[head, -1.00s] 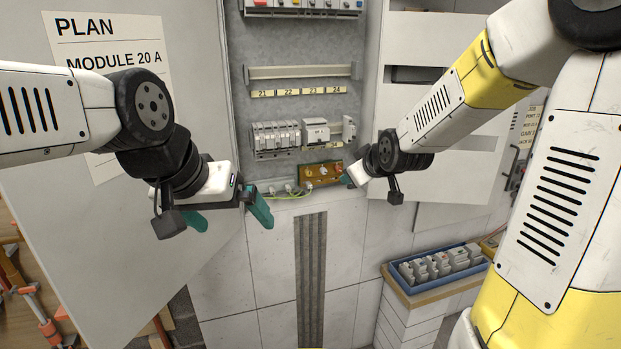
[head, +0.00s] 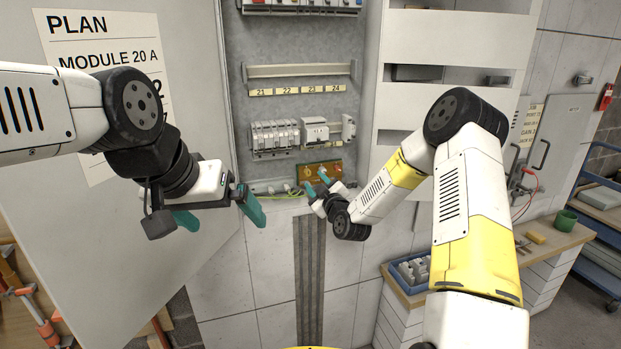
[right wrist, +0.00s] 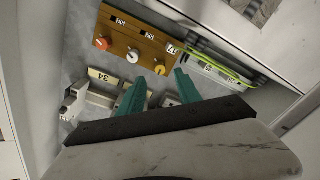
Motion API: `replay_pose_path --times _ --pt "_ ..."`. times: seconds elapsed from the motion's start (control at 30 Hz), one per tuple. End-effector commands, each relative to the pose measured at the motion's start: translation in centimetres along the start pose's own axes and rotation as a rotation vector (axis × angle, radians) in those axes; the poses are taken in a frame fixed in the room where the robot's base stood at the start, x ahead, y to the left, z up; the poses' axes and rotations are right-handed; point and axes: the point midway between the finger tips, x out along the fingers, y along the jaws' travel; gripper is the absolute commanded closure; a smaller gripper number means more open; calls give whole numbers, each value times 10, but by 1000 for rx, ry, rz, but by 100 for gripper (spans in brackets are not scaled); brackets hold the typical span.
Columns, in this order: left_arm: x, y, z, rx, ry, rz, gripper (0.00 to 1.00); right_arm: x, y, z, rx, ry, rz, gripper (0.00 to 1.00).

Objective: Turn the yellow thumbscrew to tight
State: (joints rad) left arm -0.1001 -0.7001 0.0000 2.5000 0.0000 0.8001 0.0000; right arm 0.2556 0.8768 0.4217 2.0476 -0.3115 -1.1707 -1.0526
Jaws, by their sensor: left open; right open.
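The brown board (head: 335,167) sits low in the grey cabinet and carries three thumbscrews. In the right wrist view, the yellow thumbscrew (right wrist: 160,68) is at the board's right end, past the white thumbscrew (right wrist: 132,55) and the red thumbscrew (right wrist: 102,43). In the head view, the yellow thumbscrew (head: 307,171) is at the left end. My right gripper (head: 317,182) is open just in front of the board. In the wrist view its fingertips (right wrist: 160,82) lie to either side of the yellow thumbscrew's line; I see no contact. My left gripper (head: 220,213) is open and empty, left of the board.
Breaker modules (head: 275,133) sit on a rail above the board. A green-yellow wire (head: 285,194) runs beside it. The open cabinet door (head: 120,230) is at the left.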

Motion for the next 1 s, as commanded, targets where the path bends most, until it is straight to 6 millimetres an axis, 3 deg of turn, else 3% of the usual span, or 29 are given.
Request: replay_pose_path --times 0.1,0.3,0.63,0.83,1.0 --pt "0 0 0 0 0 0 0 20 0 0 2 1 1 59" --pt "0 0 0 0 0 0 0 42 0 0 2 0 0 59" --pt "0 0 0 0 0 0 0 47 0 0 1 -1 -2 59" --pt "0 0 0 0 0 0 0 47 0 0 1 -1 -1 97" --pt "0 0 0 0 0 0 0 47 0 0 2 -1 -1 100"
